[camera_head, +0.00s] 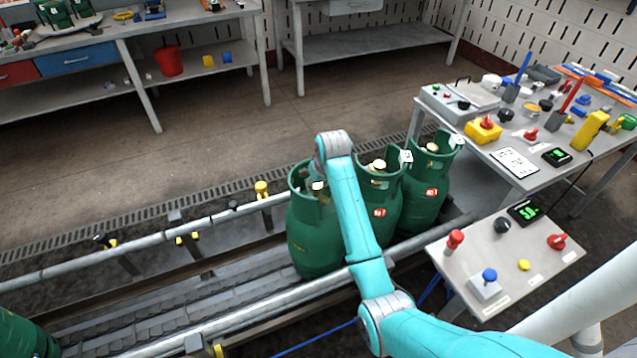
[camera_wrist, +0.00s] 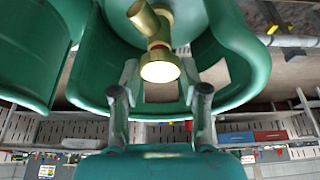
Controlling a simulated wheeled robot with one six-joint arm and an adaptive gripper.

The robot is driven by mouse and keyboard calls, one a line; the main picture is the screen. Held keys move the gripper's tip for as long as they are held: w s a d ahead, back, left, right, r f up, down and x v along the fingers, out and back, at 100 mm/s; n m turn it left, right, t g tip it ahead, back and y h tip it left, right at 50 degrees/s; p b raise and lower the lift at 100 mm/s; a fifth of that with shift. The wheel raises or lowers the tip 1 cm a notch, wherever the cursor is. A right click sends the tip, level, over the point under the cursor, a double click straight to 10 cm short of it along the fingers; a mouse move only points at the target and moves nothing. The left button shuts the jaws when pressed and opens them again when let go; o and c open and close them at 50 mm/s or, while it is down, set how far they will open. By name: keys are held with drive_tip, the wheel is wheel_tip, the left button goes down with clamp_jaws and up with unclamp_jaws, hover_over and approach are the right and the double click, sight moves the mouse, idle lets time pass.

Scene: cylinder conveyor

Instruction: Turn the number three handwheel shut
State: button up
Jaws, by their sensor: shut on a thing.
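Several green gas cylinders stand upright on the conveyor; the three near the middle are a left one (camera_head: 312,235), a middle one (camera_head: 380,205) and a right one (camera_head: 428,190). My arm reaches over the left one, and its wrist hides most of that cylinder's top in the head view. In the wrist view a brass valve (camera_wrist: 150,35) with a round end stands inside the green collar (camera_wrist: 240,65). My gripper (camera_wrist: 160,75) has a finger on each side of the valve's round end and is shut on it. No number three is readable on the cylinders.
The conveyor rail (camera_head: 215,215) runs along the cylinders' far side. A control panel (camera_head: 520,265) with knobs and buttons stands at the right, in front of a cluttered table (camera_head: 500,160). A workbench (camera_head: 190,30) stands at the back left. The floor (camera_head: 230,140) behind the conveyor is clear.

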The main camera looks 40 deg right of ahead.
drive_tip(key=m, duration=0.2)
drive_tip(key=m+g+h, duration=0.1)
drive_tip(key=m, duration=0.1)
drive_tip(key=shift+w+a+m+h, duration=0.1)
drive_tip(key=shift+a+m+h, duration=0.1)
drive_tip(key=shift+m+h, duration=0.1)
drive_tip(key=shift+w+a+m+g+h, duration=0.1)
drive_tip(key=shift+m+g+h, duration=0.2)
drive_tip(key=shift+m, duration=0.85)
drive_tip(key=shift+w+m+g+h, duration=0.1)
drive_tip(key=shift+m+g+h, duration=0.15)
drive_tip(key=shift+m, duration=0.9)
drive_tip(key=o, duration=1.1)
drive_tip(key=shift+o, duration=0.2)
drive_tip(key=v, duration=1.2)
drive_tip(key=shift+f, duration=0.1)
